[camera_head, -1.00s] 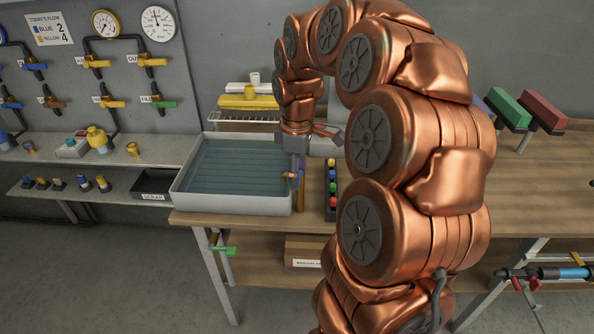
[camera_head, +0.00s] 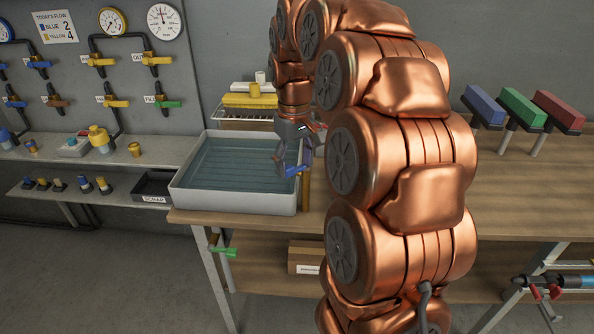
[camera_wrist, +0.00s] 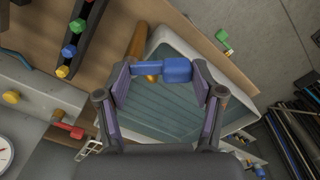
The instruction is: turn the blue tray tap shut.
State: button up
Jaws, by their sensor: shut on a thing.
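The blue tap handle (camera_head: 292,171) stands at the right side of the white tray (camera_head: 240,207), by a brass-coloured post (camera_head: 305,190). In the wrist view the blue handle (camera_wrist: 176,70) lies crosswise between the two fingers of my gripper (camera_wrist: 163,80), with the post (camera_wrist: 137,40) just beyond it. My gripper (camera_head: 290,168) points down over the tray's right edge and is shut on the blue handle. The tray holds bluish water. The tap's outlet is not clear.
My arm covers much of the bench's middle. A strip with coloured knobs (camera_wrist: 74,40) lies beside the tray. A rack with a yellow block (camera_head: 250,100) stands behind it. Blue, green and red blocks (camera_head: 537,108) stand at the right. The bench at far right is clear.

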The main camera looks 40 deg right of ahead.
jog(key=shift+w+d+f+m+b, duration=0.15)
jog(key=shift+w+m+b, duration=0.25)
jog(key=shift+m, duration=0.95)
jog(key=shift+w+d+r+m+b, duration=0.1)
jog(key=shift+w+m+b, duration=0.25)
jog(key=shift+m, duration=0.95)
jog(key=shift+w+d+f+m+b, duration=0.15)
jog(key=shift+w+m+b, duration=0.25)
jog(key=shift+m, duration=0.95)
jog(key=shift+s+r, duration=0.1)
jog(key=shift+r, duration=0.05)
jog(key=o, duration=1.2)
jog(key=shift+c, duration=0.2)
jog(key=shift+r, duration=0.15)
notch_tip(320, 180, up, 7)
jog(key=shift+r, duration=0.15)
